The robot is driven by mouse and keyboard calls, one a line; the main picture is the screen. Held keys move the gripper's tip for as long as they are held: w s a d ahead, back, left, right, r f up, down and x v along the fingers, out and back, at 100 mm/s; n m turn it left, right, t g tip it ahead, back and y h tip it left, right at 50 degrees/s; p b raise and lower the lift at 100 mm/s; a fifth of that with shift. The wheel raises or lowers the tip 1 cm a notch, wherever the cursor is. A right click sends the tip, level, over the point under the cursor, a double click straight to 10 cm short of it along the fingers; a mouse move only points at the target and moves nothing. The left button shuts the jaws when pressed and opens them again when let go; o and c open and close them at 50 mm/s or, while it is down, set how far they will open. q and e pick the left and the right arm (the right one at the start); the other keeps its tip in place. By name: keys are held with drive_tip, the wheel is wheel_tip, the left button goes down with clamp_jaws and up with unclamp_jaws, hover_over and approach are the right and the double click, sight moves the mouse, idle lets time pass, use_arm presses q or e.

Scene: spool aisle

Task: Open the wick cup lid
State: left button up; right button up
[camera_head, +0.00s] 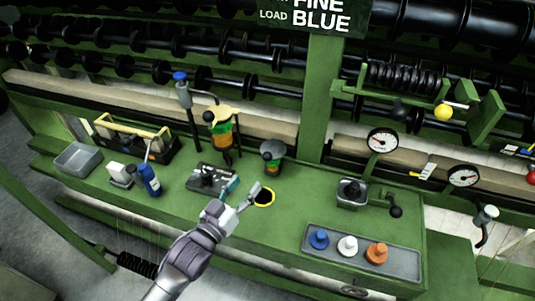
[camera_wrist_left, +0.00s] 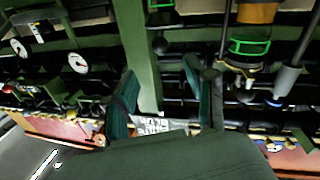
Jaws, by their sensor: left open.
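No part is clearly marked as the wick cup, so I cannot tell which one it is. A small square grey metal cup (camera_head: 352,193) stands on the green bench right of centre. A grey-topped fitting (camera_head: 271,154) with an orange and green body stands at the back of the bench. My left gripper (camera_head: 244,189) is open over the bench, in front of this fitting and apart from the square cup. Its two teal-padded fingers also show in the left wrist view (camera_wrist_left: 165,100), with nothing between them. My right gripper is out of view.
A tray (camera_head: 315,259) with blue, white and orange knobs is at the front right. A taller yellow-topped fitting (camera_head: 221,121), a blue bottle (camera_head: 150,180) and a grey bin (camera_head: 78,159) stand left. Gauges (camera_head: 382,141) hang at right.

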sight(264, 159)
use_arm(q)
drive_tip(key=p+x, duration=0.1)
drive_tip(key=x, duration=1.1)
drive_tip(key=shift+w+d, duration=0.15)
clamp_jaws()
